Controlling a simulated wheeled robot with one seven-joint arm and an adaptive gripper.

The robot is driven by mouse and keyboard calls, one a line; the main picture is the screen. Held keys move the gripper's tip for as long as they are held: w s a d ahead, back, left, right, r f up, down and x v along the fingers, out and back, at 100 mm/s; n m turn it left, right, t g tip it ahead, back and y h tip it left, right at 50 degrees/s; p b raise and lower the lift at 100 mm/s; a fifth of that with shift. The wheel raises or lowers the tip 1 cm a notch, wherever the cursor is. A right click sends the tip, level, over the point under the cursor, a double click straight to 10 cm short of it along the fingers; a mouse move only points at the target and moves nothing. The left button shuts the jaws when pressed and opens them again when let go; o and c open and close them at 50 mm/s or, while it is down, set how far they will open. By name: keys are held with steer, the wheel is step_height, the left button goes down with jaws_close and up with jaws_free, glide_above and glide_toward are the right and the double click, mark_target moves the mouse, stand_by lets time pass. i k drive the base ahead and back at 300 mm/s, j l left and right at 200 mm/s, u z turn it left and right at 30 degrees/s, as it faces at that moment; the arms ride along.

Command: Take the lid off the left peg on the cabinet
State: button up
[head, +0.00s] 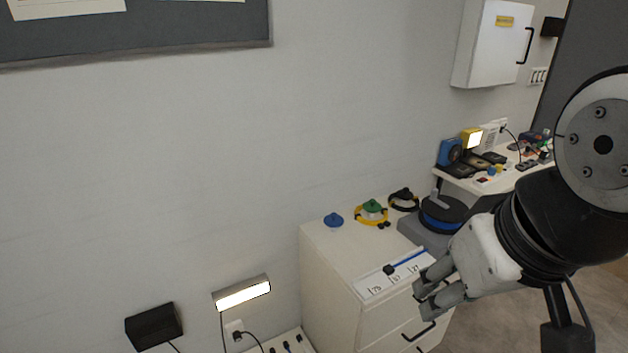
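A white cabinet (321,250) with drawers stands against the wall at lower middle right. At the left of its top is a small blue lid (334,220); any peg under it is hidden. To its right is a green lid-like piece (372,206) with a yellow cable loop around it, then a black one (403,194) with a black loop. My gripper (421,299) is in front of the cabinet's right side, well apart from the blue lid. Its fingers are spread with nothing seen between them.
A labelled strip (373,285) with a blue-handled tool (408,261) lies at the cabinet's front edge. A blue-and-black reel (443,222) stands on a grey base at the right. A cluttered desk (470,184) is beyond. A lit lamp (241,293) is left of the cabinet.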

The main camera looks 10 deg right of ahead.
mark_target(334, 220)
steer(key=i+l+u, duration=0.2)
steer(key=i+l, duration=0.25)
steer(key=i+l+u, duration=0.15)
steer(key=i+l, duration=0.25)
steer(key=l, duration=0.15)
